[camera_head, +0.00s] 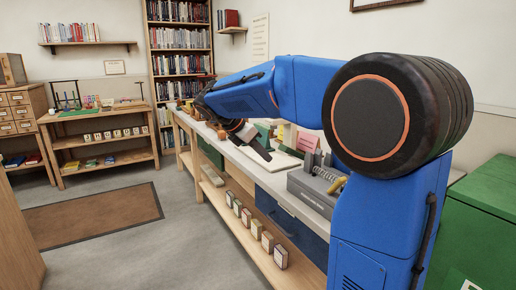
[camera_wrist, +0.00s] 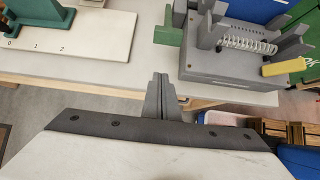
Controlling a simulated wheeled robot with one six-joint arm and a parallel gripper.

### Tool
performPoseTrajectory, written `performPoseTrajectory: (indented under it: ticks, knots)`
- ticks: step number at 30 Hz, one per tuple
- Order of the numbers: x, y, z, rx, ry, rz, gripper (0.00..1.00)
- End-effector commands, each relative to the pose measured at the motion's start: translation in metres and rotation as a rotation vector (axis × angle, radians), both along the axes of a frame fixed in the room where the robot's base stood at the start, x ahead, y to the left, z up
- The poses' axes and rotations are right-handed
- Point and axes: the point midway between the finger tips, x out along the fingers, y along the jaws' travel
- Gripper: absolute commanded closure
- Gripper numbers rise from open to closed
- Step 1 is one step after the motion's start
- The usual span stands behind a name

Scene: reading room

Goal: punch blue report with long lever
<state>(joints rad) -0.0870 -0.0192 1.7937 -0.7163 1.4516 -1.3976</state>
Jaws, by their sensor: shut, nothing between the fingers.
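My gripper (camera_wrist: 160,92) is shut and empty, its fingertips near the bench edge in the wrist view. In the head view its dark end (camera_head: 256,148) reaches over the bench. A grey device (camera_wrist: 222,68) with a coil spring and a yellow handle (camera_wrist: 288,66) is right of my fingers, apart from them; it also shows in the head view (camera_head: 312,192). A green device (camera_wrist: 40,16) stands on a white board (camera_wrist: 95,38) marked 0, 1, 2, to the left. I cannot make out a blue report or tell which device has the long lever.
The long bench (camera_head: 250,168) has a lower shelf with several small boxes (camera_head: 268,241). A pink sign (camera_head: 307,142) stands at its back. A green cabinet (camera_head: 490,205) is at right. A brown mat (camera_head: 95,217) lies on open floor at left. Bookshelves (camera_head: 181,40) stand behind.

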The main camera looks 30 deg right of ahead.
Motion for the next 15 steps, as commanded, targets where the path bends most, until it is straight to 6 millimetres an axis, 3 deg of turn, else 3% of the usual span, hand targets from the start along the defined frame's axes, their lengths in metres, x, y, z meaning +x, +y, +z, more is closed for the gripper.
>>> performPoseTrajectory:
  ticks: [7,15]
  knots:
    - [0.0,-0.026,-0.029,0.0,0.001,-0.001,1.0]
    - [0.002,-0.039,0.001,0.001,-0.003,0.0,1.0]
